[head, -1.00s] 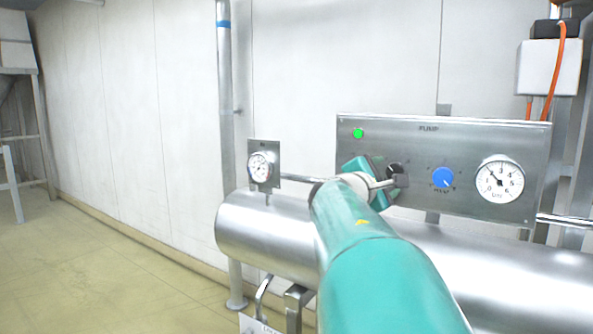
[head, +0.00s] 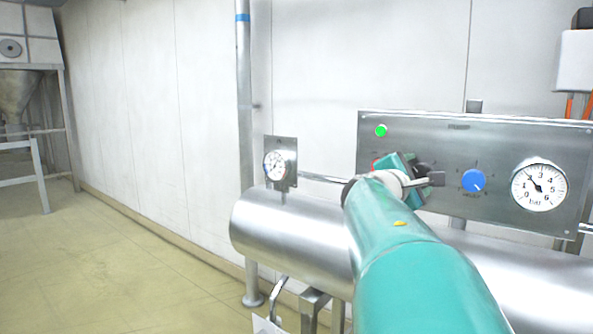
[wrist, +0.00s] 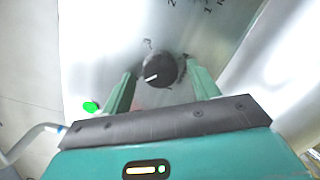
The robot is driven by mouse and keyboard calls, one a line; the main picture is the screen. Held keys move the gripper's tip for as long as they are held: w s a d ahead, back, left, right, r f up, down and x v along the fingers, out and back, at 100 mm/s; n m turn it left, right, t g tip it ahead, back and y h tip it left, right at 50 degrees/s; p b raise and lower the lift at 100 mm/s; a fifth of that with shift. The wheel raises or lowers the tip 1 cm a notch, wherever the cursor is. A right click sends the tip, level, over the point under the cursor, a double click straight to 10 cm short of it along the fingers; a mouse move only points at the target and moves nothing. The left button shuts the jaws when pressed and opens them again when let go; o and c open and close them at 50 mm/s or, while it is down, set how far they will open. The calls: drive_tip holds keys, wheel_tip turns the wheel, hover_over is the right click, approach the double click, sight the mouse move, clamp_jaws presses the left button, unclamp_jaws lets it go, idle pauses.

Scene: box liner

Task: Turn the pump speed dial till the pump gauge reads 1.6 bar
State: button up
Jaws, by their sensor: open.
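The steel pump panel (head: 480,140) carries a round white gauge (head: 539,186) marked in bar at its right. The gauge needle points up and left, near 2; I cannot read it exactly. A blue dial (head: 473,181) sits left of the gauge; its label is too small to read. A black knob (head: 426,172) is left of the blue dial, partly hidden by my gripper. My gripper (wrist: 162,80) is open, its fingers on either side of the black knob, which shows a white pointer line in the wrist view (wrist: 159,68). Contact cannot be told.
A green lamp (head: 381,131) is lit at the panel's upper left, with a red part below it. A smaller gauge (head: 277,166) stands further left. A large steel cylinder (head: 290,230) runs below the panel. The floor at left is open.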

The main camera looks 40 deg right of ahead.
drive_tip(key=shift+c, duration=0.4)
drive_tip(key=c, duration=0.9)
drive_tip(key=shift+s+n, duration=0.1)
drive_tip(key=shift+n, duration=0.2)
drive_tip(key=n, duration=0.3)
drive_tip(key=shift+n+h, duration=0.4)
drive_tip(key=shift+n, duration=1.3)
